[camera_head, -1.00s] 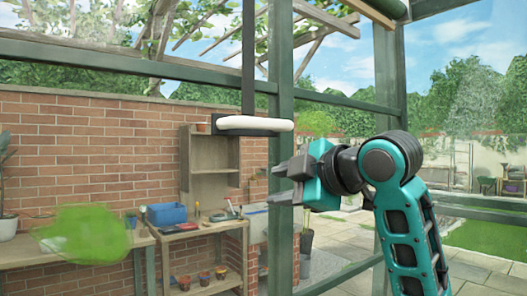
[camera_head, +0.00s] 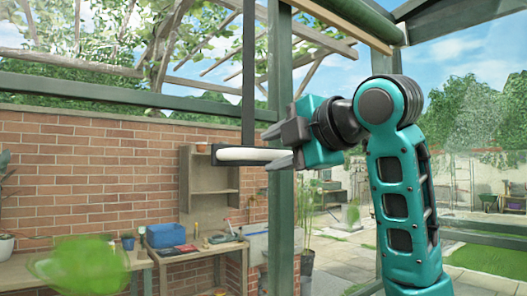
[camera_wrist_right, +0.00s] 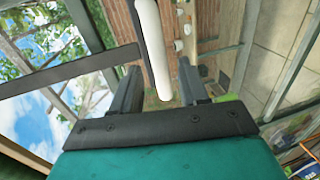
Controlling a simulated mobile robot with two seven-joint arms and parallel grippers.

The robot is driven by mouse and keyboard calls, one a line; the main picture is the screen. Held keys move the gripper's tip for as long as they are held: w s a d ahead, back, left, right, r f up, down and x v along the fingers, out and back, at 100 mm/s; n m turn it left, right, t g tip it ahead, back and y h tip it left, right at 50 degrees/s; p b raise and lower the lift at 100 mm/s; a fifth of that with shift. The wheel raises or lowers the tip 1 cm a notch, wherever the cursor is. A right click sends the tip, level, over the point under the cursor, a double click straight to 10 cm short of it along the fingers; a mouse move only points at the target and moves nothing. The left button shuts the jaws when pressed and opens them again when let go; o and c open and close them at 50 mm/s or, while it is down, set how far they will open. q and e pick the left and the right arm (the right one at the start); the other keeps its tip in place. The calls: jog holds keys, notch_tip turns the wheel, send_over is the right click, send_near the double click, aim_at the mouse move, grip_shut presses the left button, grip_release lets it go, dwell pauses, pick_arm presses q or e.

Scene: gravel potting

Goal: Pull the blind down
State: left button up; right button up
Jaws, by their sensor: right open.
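The blind's pull shows in the head view as a white bar (camera_head: 245,154) in a dark holder, hanging level from a dark vertical strap (camera_head: 248,70). My right gripper (camera_head: 272,147) is open at the bar's right end, its fingers pointing left. In the right wrist view the white bar (camera_wrist_right: 153,45) runs between the two open fingers (camera_wrist_right: 160,82), with a gap visible on each side. Its lower end reaches down between them. My left gripper is in no view.
A green frame post (camera_head: 280,200) stands right behind the gripper and bar. A brick wall (camera_head: 80,165), a wooden shelf (camera_head: 205,178) and a workbench with a blue box (camera_head: 166,235) are farther back. A blurred green blob (camera_head: 80,268) is at lower left.

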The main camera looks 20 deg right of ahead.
aim_at(267, 154)
jog(key=shift+x, duration=2.05)
jog(key=shift+c, duration=0.2)
grip_shut()
